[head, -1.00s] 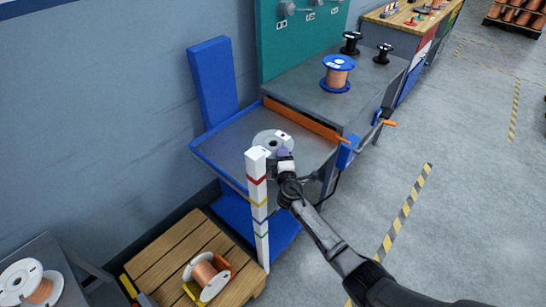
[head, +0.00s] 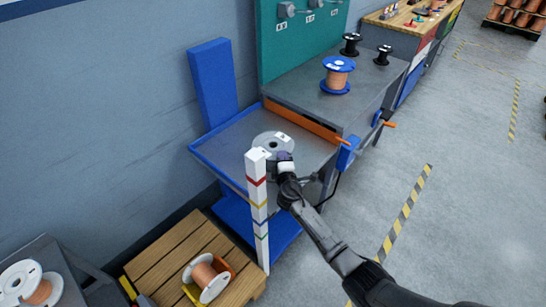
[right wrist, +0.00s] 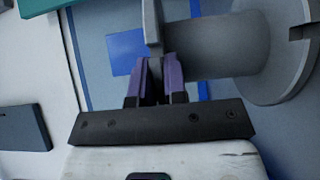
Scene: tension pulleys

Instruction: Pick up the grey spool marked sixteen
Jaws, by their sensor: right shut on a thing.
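A grey spool (head: 262,145) with a round flange and a small white label is at the blue-edged grey tray; the number on the label is too small to read. My right gripper (head: 284,157) is at the spool's near side. In the right wrist view, the purple fingers (right wrist: 154,78) are shut on the thin edge of one flange. The bare grey barrel (right wrist: 225,45) and the other flange (right wrist: 272,55) extend to the right. I cannot tell whether the spool touches the tray. My left gripper is not in view.
A white post (head: 257,200) with coloured bands stands close left of my right gripper. The blue-edged tray (head: 222,143) adjoins a grey bench holding a blue copper spool (head: 338,74) and two black spools. A wooden pallet (head: 170,262) with a copper spool is below. Floor at right is clear.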

